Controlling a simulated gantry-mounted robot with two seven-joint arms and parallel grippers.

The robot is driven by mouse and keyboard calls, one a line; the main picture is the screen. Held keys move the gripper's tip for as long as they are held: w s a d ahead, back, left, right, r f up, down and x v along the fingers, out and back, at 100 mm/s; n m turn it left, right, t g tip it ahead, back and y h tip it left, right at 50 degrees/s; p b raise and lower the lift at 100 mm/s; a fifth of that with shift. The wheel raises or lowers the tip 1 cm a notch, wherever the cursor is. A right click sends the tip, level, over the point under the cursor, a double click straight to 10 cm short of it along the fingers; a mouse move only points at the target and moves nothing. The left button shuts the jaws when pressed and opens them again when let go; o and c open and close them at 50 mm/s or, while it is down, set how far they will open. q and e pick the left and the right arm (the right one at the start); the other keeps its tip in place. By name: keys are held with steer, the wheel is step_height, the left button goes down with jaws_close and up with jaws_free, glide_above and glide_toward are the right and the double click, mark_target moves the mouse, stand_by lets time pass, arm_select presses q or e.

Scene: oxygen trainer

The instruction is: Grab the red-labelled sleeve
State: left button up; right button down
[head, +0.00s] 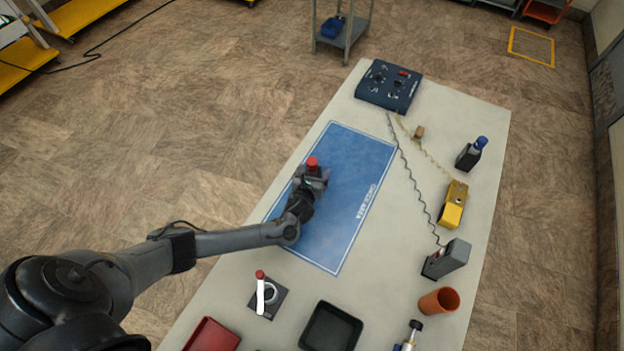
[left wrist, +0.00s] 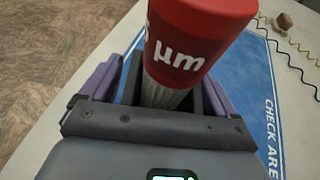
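The red-labelled sleeve (left wrist: 168,90) stands between the fingers of my left gripper in the left wrist view. It has a wide red top with white "µm" lettering and a pale ribbed body below. In the head view its red top (head: 312,161) shows above my left gripper (head: 313,178), over the blue check-area mat (head: 345,200). The fingers (left wrist: 165,95) flank the ribbed body closely on both sides and appear shut on it. The lower end of the sleeve is hidden by the gripper. My right gripper is not in view.
Near the front are a dark block with a ring and a red-tipped white piece (head: 260,290), a red tray (head: 212,336) and a black tray (head: 331,328). A yellow device (head: 453,205), grey device (head: 447,260) and orange cup (head: 438,301) line the right. A blue panel (head: 388,87) sits far back.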

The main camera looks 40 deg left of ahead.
arm_select(q)
steer(key=c, duration=1.1)
steer(key=shift+r, duration=0.1)
